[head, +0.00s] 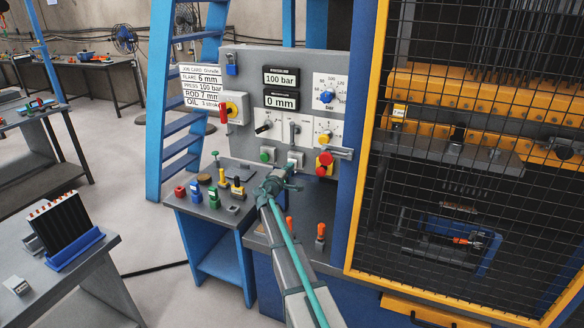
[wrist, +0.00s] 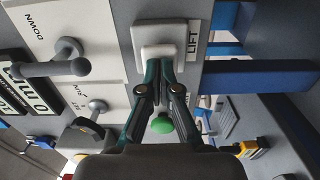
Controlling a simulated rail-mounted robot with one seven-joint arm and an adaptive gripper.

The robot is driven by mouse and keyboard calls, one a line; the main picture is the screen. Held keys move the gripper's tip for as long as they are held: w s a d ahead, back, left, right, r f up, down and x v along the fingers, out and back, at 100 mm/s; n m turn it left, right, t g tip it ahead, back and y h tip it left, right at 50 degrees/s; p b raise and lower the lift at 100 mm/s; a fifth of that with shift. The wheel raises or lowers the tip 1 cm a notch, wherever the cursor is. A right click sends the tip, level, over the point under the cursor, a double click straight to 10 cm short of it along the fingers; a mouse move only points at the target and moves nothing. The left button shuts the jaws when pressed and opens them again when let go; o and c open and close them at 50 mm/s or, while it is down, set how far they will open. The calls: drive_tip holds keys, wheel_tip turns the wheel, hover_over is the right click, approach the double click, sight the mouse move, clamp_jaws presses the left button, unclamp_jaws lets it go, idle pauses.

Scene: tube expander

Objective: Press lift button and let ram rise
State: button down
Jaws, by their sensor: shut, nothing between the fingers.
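The lift button is a white square button (wrist: 160,50) on a light plate marked LIFT in the wrist view. It also shows on the grey control panel in the head view (head: 296,158). My gripper (wrist: 158,66) is shut and empty, its fingertips together at the button's near edge. I cannot tell whether they touch or press it. In the head view my gripper (head: 290,174) is just in front of the panel's lower part. The display (head: 281,102) reads 0 mm. The press behind the mesh has yellow beams (head: 480,90); which part is the ram is unclear.
A green button (head: 267,154) is left of the lift button. A grey bench (head: 215,212) with small coloured tools stands below. The yellow-framed mesh guard (head: 367,150) stands at right.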

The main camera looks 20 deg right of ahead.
drive_tip(key=shift+w+d, duration=0.3)
drive_tip(key=shift+d+b, duration=0.1)
drive_tip(key=shift+b, duration=0.7)
idle(0.6)
drive_tip(key=shift+b+v, duration=0.6)
drive_tip(key=shift+v, duration=0.75)
drive_tip(key=b+v, duration=0.2)
drive_tip(key=v, duration=0.3)
